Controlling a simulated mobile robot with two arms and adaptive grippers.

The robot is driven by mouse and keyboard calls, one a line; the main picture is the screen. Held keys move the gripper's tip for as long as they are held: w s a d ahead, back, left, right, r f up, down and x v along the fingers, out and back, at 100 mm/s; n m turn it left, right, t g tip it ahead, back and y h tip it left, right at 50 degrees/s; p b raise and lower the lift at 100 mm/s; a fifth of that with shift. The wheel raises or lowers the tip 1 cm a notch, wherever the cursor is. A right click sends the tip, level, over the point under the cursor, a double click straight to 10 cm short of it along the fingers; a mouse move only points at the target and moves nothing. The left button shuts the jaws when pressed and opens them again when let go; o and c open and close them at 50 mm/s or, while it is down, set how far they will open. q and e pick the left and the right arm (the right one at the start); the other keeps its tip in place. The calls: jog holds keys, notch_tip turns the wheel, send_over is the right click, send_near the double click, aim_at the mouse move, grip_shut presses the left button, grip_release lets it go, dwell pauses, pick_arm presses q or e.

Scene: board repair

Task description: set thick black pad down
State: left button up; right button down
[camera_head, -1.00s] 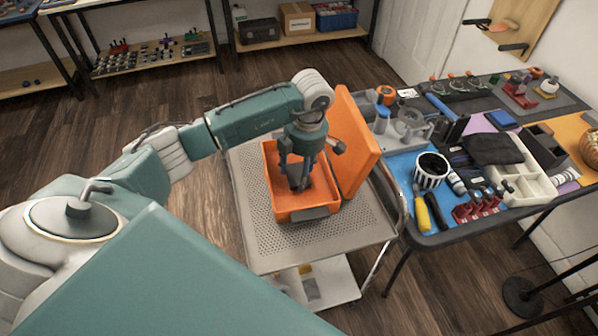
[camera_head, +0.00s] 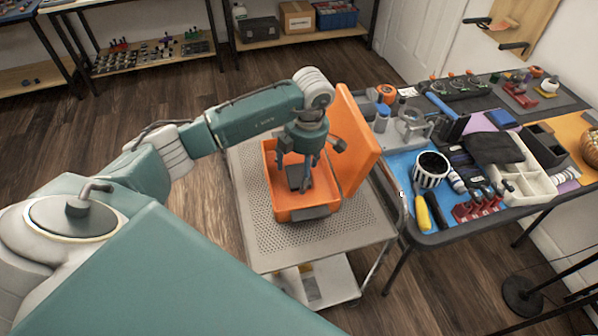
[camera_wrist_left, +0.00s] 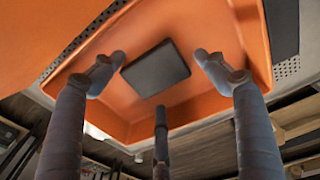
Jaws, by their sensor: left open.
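The thick black pad (camera_head: 295,176) lies in the open orange case (camera_head: 283,212). In the left wrist view the pad (camera_wrist_left: 155,68) rests on the floor of the case (camera_wrist_left: 207,103), apart from the fingers. My left gripper (camera_head: 303,180) points down into the case above the pad. Its fingers are spread open and empty; they also show in the left wrist view (camera_wrist_left: 160,82) around the pad. My right gripper is not in view.
The case stands on a perforated metal cart (camera_head: 262,235), its orange lid (camera_head: 356,145) raised at the right. A workbench with a blue mat (camera_head: 402,165), a striped cup (camera_head: 431,172), screwdrivers and a pale tray (camera_head: 520,190) stands right of the cart.

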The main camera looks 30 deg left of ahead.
pick_arm(q)
notch_tip(320, 180, up, 11)
jog(key=d+b, duration=0.1)
jog(key=shift+d+f, duration=0.15)
dwell(0.3)
